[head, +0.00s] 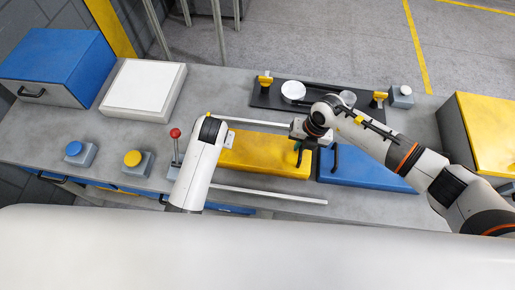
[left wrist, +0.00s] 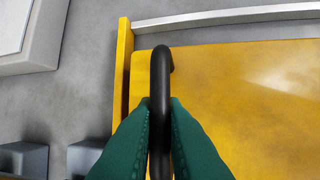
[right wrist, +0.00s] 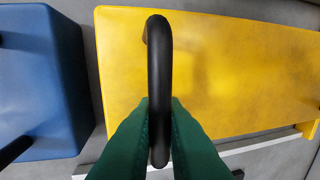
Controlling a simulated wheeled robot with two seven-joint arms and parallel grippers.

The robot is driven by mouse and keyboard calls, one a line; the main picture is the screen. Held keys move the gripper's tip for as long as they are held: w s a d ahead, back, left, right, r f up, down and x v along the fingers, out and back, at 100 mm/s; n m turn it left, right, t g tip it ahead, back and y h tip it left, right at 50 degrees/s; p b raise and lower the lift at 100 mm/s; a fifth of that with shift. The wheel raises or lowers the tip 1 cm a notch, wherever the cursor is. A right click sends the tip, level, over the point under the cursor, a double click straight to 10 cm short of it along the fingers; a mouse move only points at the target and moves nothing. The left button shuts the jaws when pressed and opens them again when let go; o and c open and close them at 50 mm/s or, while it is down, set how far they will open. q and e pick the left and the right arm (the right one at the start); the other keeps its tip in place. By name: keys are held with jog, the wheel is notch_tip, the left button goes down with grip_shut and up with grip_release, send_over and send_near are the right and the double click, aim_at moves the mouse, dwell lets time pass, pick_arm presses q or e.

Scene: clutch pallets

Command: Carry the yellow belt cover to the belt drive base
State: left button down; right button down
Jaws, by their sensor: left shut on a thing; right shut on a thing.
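The yellow belt cover (head: 262,154) is a long box on the grey table, between two pale rails in the head view. My right gripper (head: 300,148) is shut on the black handle at its right end. The right wrist view shows the green fingers (right wrist: 159,125) around that handle (right wrist: 159,60) and the yellow top (right wrist: 230,70). The left wrist view shows my left green fingers (left wrist: 160,125) shut on the other black handle (left wrist: 160,70). In the head view my left arm hides that gripper. The belt drive base (head: 315,100) is a black plate with pulleys at the back.
A blue cover (head: 365,170) lies right beside the yellow one. A white panel (head: 143,88) and blue box (head: 58,65) stand at the left. Blue and yellow buttons (head: 133,159) and a red-knobbed lever (head: 175,134) are at the front left. A yellow-topped box (head: 485,130) stands at the right.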

pick_arm(q)
jog(key=shift+r, duration=0.1)
pick_arm(e)
jog(key=shift+w+r, duration=0.1)
dwell(0.4)
